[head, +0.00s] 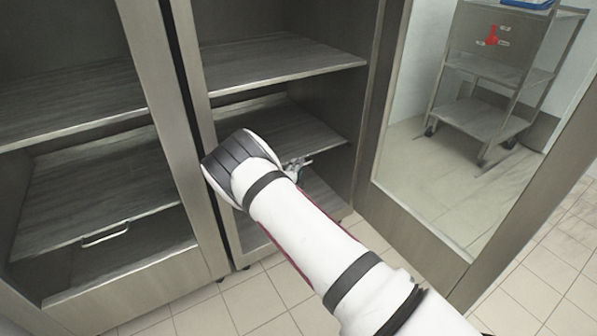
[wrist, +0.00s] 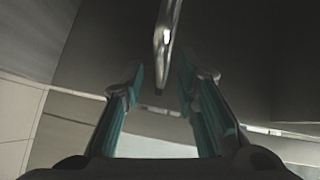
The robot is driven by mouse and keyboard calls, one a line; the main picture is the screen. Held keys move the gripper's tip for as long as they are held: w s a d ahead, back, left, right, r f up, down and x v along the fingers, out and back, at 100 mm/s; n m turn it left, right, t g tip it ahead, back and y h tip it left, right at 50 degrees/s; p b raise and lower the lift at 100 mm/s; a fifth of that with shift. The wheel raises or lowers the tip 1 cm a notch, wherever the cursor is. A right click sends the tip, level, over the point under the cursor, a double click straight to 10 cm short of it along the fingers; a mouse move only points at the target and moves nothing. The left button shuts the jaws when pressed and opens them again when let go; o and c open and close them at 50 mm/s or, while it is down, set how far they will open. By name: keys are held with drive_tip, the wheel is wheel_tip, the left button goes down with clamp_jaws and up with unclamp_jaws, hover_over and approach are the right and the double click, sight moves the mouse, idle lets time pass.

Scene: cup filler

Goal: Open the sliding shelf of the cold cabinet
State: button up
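The cold cabinet (head: 178,100) stands in front of me with its right door (head: 480,245) swung open. Inside the right bay, the sliding shelf (head: 318,137) sits below a higher fixed-looking shelf (head: 280,62). My gripper (head: 300,163) is at the front edge of the sliding shelf, partly hidden by my arm. In the wrist view, my gripper (wrist: 160,82) is open, with its two teal-padded fingers apart. A shiny metal handle (wrist: 163,38) lies just beyond the fingertips, roughly in line with the gap. I cannot tell whether they touch.
The left bay has a closed glass door; a shelf with a handle (head: 105,234) shows behind it. A metal trolley (head: 490,110) shows through the open door's glass. Tiled floor (head: 255,300) is free before the cabinet.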

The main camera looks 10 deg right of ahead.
drive_tip(key=shift+x, duration=1)
clamp_jaws()
drive_tip(key=shift+f, duration=0.1)
